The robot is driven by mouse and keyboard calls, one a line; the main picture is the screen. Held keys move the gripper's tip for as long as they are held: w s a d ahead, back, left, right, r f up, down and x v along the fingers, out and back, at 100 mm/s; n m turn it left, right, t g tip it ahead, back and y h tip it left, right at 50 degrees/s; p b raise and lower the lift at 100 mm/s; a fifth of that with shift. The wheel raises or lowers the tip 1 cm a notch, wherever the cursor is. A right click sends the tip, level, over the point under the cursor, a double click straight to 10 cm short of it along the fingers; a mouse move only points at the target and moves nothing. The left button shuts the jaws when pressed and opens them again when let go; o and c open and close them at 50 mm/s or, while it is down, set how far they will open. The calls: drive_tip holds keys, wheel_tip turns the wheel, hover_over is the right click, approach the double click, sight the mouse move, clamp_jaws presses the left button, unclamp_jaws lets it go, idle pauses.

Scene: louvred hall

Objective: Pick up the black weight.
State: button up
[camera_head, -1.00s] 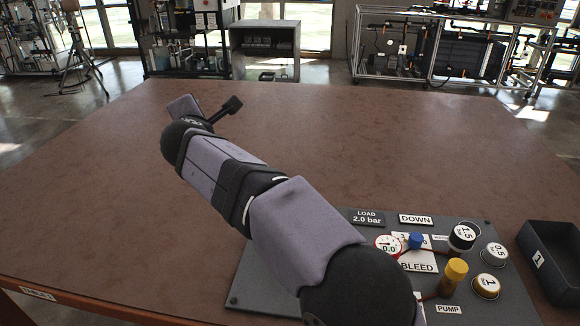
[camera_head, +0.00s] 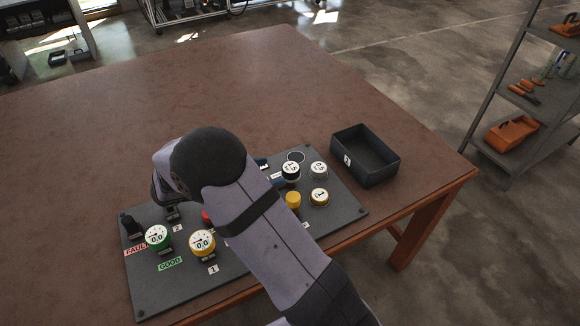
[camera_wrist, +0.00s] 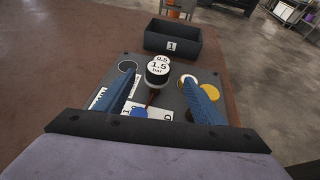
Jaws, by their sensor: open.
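The black weight (camera_head: 291,171), with a white top marked 1.5, stands upright on the grey panel (camera_head: 345,205). In the wrist view the black weight (camera_wrist: 158,74) is just beyond the fingertips, near the middle between them. My gripper (camera_wrist: 160,92) is open, with one blue finger on each side and nothing held. In the head view my arm hides most of the gripper; blue parts show just left of the weight. A 0.5 weight (camera_head: 319,169) stands close beside the black one. A brass-coloured weight marked 1 (camera_head: 319,196) stands nearer the front.
A dark open tray (camera_head: 365,155) marked 1 stands right of the panel. A yellow knob (camera_head: 293,200) is close to the weights. An empty ring (camera_head: 296,156) lies behind them. Green (camera_head: 157,237) and yellow (camera_head: 202,242) gauges stand at the panel's left. The table beyond is clear.

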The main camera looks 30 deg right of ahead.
sight(291, 167)
drive_tip(key=shift+p+x, duration=0.7)
drive_tip(key=shift+x, duration=2.85)
drive_tip(key=shift+w, duration=0.15)
drive_tip(key=shift+c, duration=0.6)
drive_tip(key=c, duration=1.4)
drive_tip(key=shift+r, duration=0.1)
wheel_tip(291, 167, up, 10)
